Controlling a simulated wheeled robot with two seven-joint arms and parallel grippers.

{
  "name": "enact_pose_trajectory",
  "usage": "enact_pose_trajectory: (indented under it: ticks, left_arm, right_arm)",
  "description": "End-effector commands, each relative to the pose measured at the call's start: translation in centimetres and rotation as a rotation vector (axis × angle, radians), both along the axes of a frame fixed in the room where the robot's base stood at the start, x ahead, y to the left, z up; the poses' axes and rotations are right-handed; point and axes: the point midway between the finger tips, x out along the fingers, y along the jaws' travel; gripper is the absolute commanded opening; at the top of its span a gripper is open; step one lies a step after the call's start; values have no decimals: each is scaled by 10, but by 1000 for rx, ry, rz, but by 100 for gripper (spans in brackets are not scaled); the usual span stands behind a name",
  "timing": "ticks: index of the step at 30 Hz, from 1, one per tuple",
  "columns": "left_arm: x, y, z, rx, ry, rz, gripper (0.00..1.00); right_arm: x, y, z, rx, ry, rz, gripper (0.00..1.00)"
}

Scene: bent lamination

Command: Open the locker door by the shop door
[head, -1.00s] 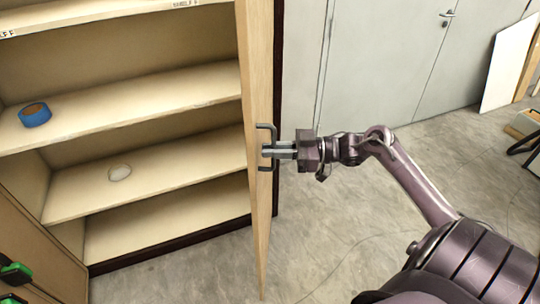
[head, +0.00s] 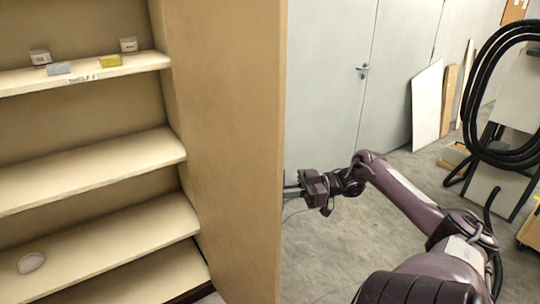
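The locker door (head: 235,150) is a tan wooden panel standing open, its broad inner face showing to the right of the locker's shelves (head: 90,165). Its handle is hidden behind the panel. My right gripper (head: 292,191) reaches in from the right to the door's free edge, at about mid height. Its finger tips are hidden behind that edge, so I cannot see whether they hold the handle. My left gripper is not in view.
Small boxes, one of them yellow (head: 110,61), stand on the upper shelf. A round pale object (head: 31,262) lies on a low shelf. Grey doors (head: 405,70) stand behind. Boards (head: 427,105) lean at the right, near coiled black hose (head: 478,110).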

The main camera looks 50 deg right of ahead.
Motion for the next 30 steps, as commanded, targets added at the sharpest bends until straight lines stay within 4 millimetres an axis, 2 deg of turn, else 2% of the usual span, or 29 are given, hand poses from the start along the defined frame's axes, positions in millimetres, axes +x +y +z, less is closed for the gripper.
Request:
enact_pose_trajectory:
  ticks: [12, 13, 16, 17, 26, 30]
  left_arm:
    - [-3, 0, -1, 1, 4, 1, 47]
    - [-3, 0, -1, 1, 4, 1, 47]
    - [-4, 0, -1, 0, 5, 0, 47]
    - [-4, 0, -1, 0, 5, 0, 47]
    - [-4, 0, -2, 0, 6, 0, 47]
    - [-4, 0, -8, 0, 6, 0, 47]
  right_arm:
    - [-1, -3, -1, -1, 2, -2, 0]
    - [-1, -3, -1, -2, 1, -2, 14]
    - [-1, -3, -1, -2, 1, -2, 27]
    - [-1, -3, 0, -1, 1, -2, 29]
    - [-2, -4, -1, -1, 1, -2, 29]
    - [-11, -14, -4, -3, 6, -2, 29]
